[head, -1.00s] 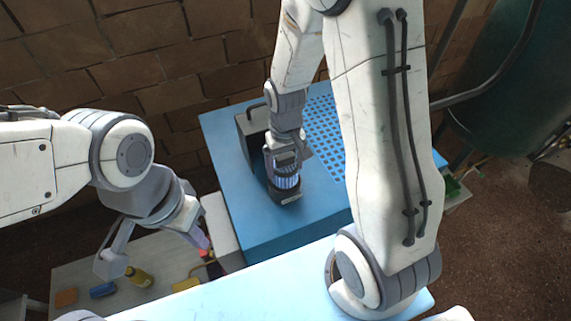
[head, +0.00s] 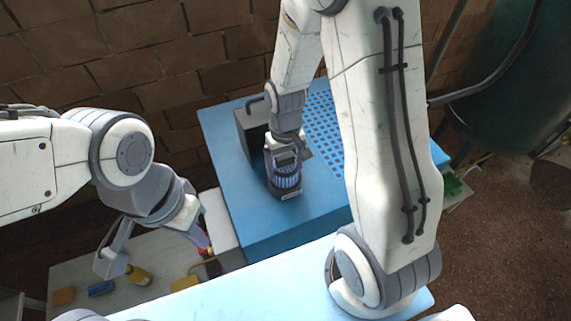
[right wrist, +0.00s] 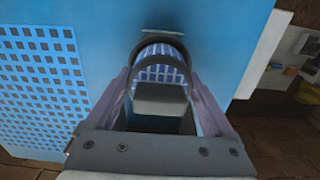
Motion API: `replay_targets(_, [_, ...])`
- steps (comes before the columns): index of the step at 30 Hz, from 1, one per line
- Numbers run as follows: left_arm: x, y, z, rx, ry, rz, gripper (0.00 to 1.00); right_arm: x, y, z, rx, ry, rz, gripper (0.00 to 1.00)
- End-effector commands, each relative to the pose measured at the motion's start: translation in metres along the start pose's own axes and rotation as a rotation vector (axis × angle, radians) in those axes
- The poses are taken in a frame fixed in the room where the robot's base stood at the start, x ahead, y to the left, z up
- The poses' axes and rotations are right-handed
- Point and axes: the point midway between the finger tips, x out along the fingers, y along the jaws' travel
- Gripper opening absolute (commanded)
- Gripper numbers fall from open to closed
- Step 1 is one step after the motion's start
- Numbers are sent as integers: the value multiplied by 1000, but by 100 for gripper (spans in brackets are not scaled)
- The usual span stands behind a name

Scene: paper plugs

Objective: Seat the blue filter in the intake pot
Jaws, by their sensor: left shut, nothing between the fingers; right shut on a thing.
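The blue filter (head: 287,181), with pale pleats, is upright in my right gripper (head: 286,160), at the dark intake pot (head: 290,196) on the blue cabinet. In the right wrist view, the filter (right wrist: 158,72) shows between the two fingers of the right gripper (right wrist: 165,95), with a grey block in front of it. A dark curved rim shows around its far side. The filter's lower end is hidden, so its depth in the pot cannot be told. My left gripper (head: 207,244) is shut and empty, above the low table at the left.
The blue cabinet (head: 235,160) has a perforated panel (head: 323,130). A dark upright housing (head: 252,130) stands close left of the pot. A low table (head: 75,255) holds a yellow bottle (head: 138,274) and blue and orange blocks. A green tank (head: 500,80) stands at the right.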

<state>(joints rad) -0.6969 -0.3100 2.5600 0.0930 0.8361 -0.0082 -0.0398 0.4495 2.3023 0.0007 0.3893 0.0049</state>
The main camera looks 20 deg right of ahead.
Motion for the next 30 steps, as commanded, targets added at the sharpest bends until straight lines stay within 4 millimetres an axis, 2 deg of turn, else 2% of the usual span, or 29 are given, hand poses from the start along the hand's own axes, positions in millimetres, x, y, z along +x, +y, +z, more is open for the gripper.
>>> replay_targets(25, [16, -1, 1, 0, 0, 0, 0, 20, 0, 0, 0, 0, 0, 28])
replay_targets(30, [14, -1, 1, 0, 0, 0, 0, 19, 0, 0, 0, 0, 0, 28])
